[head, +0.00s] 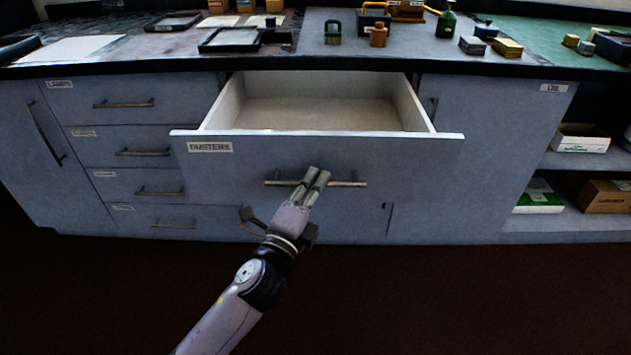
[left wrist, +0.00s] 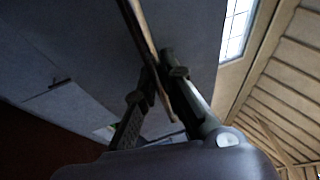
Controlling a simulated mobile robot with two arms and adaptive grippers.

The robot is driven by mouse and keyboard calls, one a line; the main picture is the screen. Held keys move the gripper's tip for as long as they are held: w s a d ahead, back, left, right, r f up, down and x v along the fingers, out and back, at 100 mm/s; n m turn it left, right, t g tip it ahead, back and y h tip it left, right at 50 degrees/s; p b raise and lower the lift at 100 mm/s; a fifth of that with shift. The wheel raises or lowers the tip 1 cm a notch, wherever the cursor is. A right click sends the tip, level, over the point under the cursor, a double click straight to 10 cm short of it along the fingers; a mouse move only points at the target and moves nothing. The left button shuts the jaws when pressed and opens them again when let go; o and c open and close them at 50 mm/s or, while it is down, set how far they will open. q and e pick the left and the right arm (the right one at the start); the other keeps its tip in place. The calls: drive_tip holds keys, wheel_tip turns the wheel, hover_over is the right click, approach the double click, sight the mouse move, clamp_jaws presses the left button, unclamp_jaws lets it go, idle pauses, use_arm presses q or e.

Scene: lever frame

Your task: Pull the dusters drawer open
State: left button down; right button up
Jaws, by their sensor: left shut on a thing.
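The dusters drawer (head: 320,155) stands out from the cabinet in the head view, with its label (head: 210,147) at the upper left of its front. Its inside (head: 315,112) shows and looks empty. A metal bar handle (head: 345,184) runs across the front. My left gripper (head: 318,176) is shut on this handle near its middle. In the left wrist view the handle (left wrist: 148,45) passes between the fingers of the left gripper (left wrist: 160,100), with the grey drawer front behind. My right gripper is in neither view.
Shut drawers (head: 130,103) with bar handles are at the left. An open shelf (head: 560,160) with boxes is at the right. The counter (head: 130,60) above holds trays, bottles and small blocks. The dark floor (head: 420,295) in front is clear.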

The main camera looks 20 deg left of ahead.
use_arm(q)
drive_tip(key=c, duration=1.7)
unclamp_jaws()
drive_tip(key=v, duration=1.2)
drive_tip(key=shift+f, duration=0.1)
